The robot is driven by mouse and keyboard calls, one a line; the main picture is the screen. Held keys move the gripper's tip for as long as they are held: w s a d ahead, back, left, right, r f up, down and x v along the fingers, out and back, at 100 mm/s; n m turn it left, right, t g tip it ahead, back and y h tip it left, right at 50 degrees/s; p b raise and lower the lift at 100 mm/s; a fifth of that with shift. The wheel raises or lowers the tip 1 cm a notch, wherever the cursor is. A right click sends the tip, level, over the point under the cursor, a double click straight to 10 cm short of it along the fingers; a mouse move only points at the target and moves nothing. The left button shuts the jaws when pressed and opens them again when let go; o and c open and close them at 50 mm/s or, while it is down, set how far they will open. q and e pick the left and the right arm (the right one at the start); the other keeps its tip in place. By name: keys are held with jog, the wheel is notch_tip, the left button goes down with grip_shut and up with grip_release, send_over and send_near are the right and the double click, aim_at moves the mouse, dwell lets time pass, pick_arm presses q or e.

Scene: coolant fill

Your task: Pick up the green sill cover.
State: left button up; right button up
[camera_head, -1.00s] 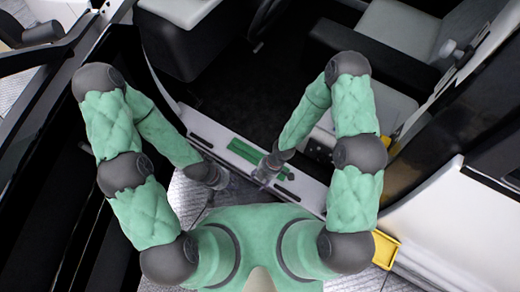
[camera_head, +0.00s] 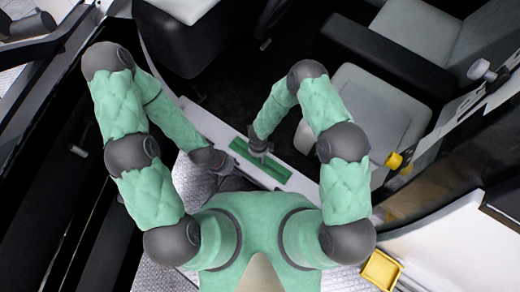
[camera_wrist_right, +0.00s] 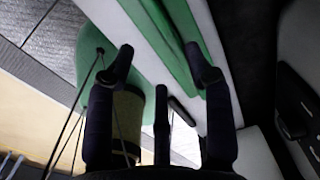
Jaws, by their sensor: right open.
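The green sill cover (camera_head: 274,169) is a long flat strip lying along the white door sill in the head view. In the right wrist view the green strip (camera_wrist_right: 182,30) runs diagonally past the fingers. My right gripper (camera_head: 260,157) is over the cover and hides part of it. In the right wrist view my right gripper (camera_wrist_right: 158,60) has its fingers spread with nothing held, one fingertip overlapping the strip's edge in the picture. Whether it touches the strip is unclear. My left gripper (camera_head: 230,167) hangs left of the cover; its fingers are too small to read.
The white sill (camera_head: 212,128) borders the dark cabin floor (camera_head: 240,75). A grey seat (camera_head: 365,100) stands to the right. A yellow tray (camera_head: 381,269) is at lower right, and a small yellow piece (camera_head: 394,160) sits by the door frame.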

aim_at(259, 159)
notch_tip(259, 159, down, 3)
jog(key=shift+f+b, duration=0.1)
jog(key=shift+b, duration=0.3)
jog(key=f+b, duration=0.1)
jog(key=f, duration=0.2)
jog(key=f+b, duration=0.1)
jog(key=f, duration=0.1)
jog(key=shift+w+d+b, duration=0.1)
jog(key=shift+w+b, duration=0.2)
jog(key=shift+r, duration=0.1)
grip_shut()
